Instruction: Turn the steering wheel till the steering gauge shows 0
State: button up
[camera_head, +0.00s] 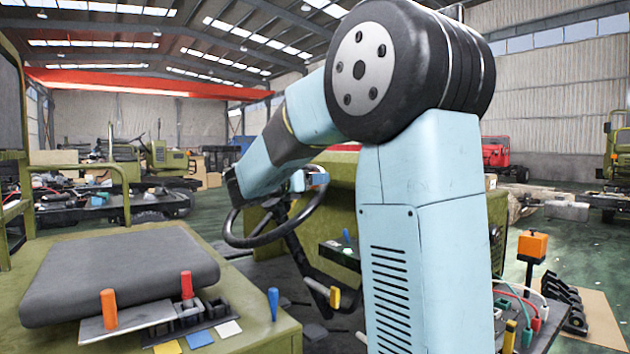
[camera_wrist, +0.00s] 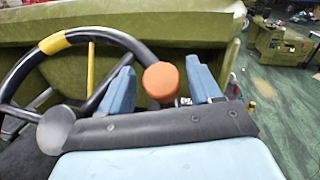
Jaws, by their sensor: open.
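The black steering wheel (camera_head: 264,239) stands in front of the green dash, partly hidden behind my arm. In the wrist view its rim (camera_wrist: 112,37) carries a yellow band at upper left and an orange knob (camera_wrist: 161,82) on the right. My gripper (camera_wrist: 160,70) is open, with one blue finger on each side of the knob and visible gaps between them. In the head view my gripper (camera_head: 308,181) is at the top right of the wheel, and the knob cannot be made out. No steering gauge reading is legible in either view.
A grey seat (camera_head: 120,265) is at left, with an orange and a red handle before it. An orange box (camera_head: 532,244) stands on a post at right.

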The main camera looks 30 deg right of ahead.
jog(key=shift+d, duration=0.15)
grip_shut()
dwell(0.6)
